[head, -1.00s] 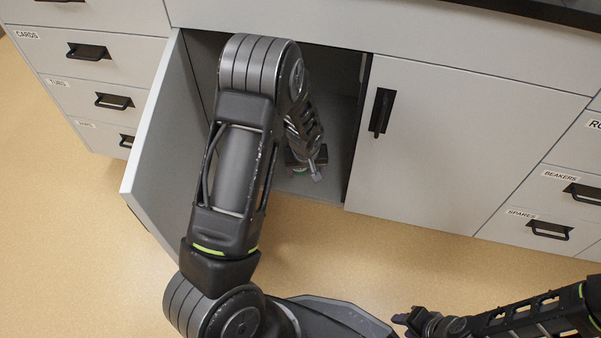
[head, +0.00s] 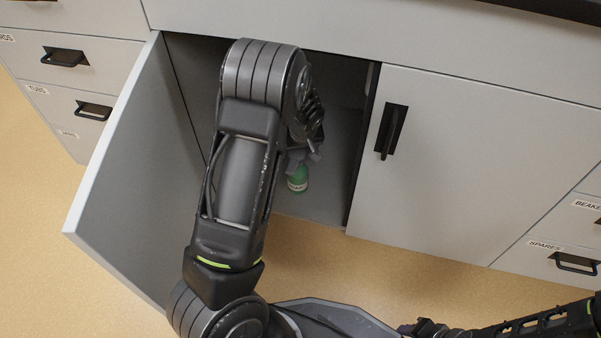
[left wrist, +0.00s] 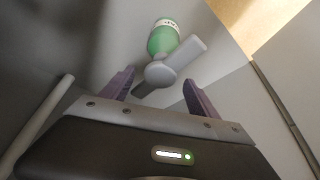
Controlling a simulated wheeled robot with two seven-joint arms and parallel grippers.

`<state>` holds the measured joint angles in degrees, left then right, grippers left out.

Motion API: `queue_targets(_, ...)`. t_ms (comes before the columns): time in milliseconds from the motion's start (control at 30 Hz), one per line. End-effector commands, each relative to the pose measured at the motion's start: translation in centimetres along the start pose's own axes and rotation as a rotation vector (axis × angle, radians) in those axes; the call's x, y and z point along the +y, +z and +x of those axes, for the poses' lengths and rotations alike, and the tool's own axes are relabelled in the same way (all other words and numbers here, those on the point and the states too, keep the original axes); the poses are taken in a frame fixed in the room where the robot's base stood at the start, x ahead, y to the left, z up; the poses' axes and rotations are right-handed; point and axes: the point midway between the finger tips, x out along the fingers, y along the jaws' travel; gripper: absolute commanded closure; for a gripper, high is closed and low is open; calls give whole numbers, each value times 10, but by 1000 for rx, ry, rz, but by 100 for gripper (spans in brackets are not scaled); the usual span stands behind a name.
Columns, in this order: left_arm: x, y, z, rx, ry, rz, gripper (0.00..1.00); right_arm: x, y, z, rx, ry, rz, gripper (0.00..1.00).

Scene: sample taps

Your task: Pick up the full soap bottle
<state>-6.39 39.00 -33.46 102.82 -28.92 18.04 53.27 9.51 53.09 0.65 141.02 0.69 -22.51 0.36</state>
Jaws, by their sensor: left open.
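A green soap bottle (head: 298,181) with a white label stands on the floor inside the open cabinet. In the left wrist view the bottle (left wrist: 163,38) shows with its grey pump head (left wrist: 160,73) in front. My left gripper (head: 306,150) reaches into the cabinet, above and beside the bottle. In the left wrist view its two purple fingers (left wrist: 157,88) are apart, with the pump head just beyond and between their tips. Whether they touch it I cannot tell. How full the bottle is does not show clearly. My right gripper (head: 411,328) is at the bottom edge, small and unclear.
The open cabinet door (head: 135,165) stands left of my left arm. A closed door (head: 465,165) with a black handle is on the right. Labelled drawers flank the cabinet. A pale pipe (left wrist: 40,120) shows in the left wrist view. My arm hides part of the cabinet's inside.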

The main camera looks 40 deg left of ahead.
Motion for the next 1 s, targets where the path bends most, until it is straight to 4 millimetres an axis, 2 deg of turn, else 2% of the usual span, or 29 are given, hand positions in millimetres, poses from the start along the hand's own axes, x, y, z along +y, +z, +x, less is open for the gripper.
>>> queue_targets(333,0,1,1,-1,0,0,30,0,1,1,-1,0,0,64)
queue_targets(600,0,2,27,-1,-1,0,30,4,0,11,0,-2,1,64)
queue_targets(900,0,1,27,-1,0,0,30,4,-1,10,0,-2,1,64)
queue_targets(1000,-1,3,34,-1,0,0,30,6,-1,15,1,-3,2,64)
